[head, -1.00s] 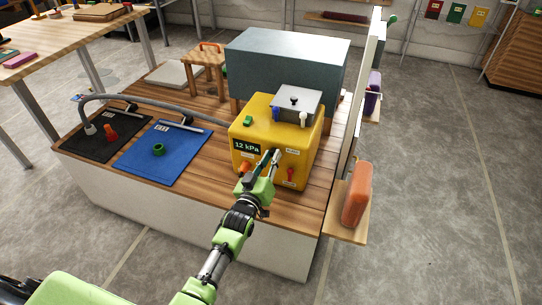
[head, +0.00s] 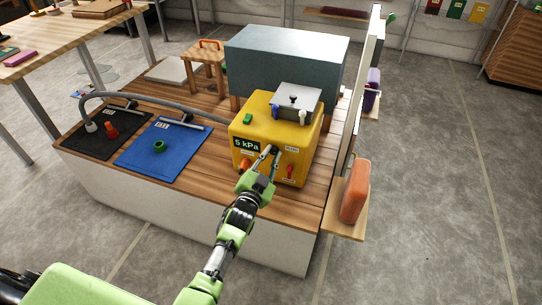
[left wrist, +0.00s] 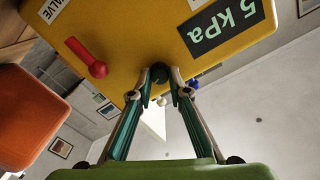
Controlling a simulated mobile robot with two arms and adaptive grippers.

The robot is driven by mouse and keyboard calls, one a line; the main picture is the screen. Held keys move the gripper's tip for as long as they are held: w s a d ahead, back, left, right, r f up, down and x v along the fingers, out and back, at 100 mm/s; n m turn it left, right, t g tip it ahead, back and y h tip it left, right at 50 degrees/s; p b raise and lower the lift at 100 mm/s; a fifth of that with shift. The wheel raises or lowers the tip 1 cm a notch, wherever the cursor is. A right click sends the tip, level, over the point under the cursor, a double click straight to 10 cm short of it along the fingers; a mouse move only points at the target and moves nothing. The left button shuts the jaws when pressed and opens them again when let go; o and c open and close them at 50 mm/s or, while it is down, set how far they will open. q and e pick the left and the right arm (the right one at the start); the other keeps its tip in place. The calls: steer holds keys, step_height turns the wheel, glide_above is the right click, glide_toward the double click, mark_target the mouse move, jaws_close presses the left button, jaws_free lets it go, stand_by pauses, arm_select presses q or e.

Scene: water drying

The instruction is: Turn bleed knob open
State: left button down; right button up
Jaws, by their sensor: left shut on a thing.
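The yellow box (head: 258,127) stands on the wooden platform, with a display (head: 246,143) reading 5 kPa on its front. The display also shows upside down in the left wrist view (left wrist: 226,25). A dark round knob (left wrist: 160,73) sits on the box front, between the fingertips of my left gripper (left wrist: 161,91). My left gripper (head: 268,159) is shut on this knob; the fingers hide much of it in the head view. A red lever (head: 290,172) is on the lower right of the front, and also shows in the left wrist view (left wrist: 87,57). My right gripper is not in view.
A black mat (head: 90,143) and a blue mat (head: 150,170) lie left of the box. A grey hose (head: 150,103) runs behind them. An upright panel (head: 362,90) with a shelf holding an orange object (head: 355,192) stands at the right. A large grey block (head: 290,60) is behind.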

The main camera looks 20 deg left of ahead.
arm_select(q)
steer(key=shift+m, duration=1.5)
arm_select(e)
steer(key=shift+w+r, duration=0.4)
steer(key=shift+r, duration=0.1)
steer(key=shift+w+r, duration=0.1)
arm_select(q)
steer(key=c, duration=1.9)
jaws_free()
steer(key=s, duration=1.2)
steer(key=shift+a, duration=0.15)
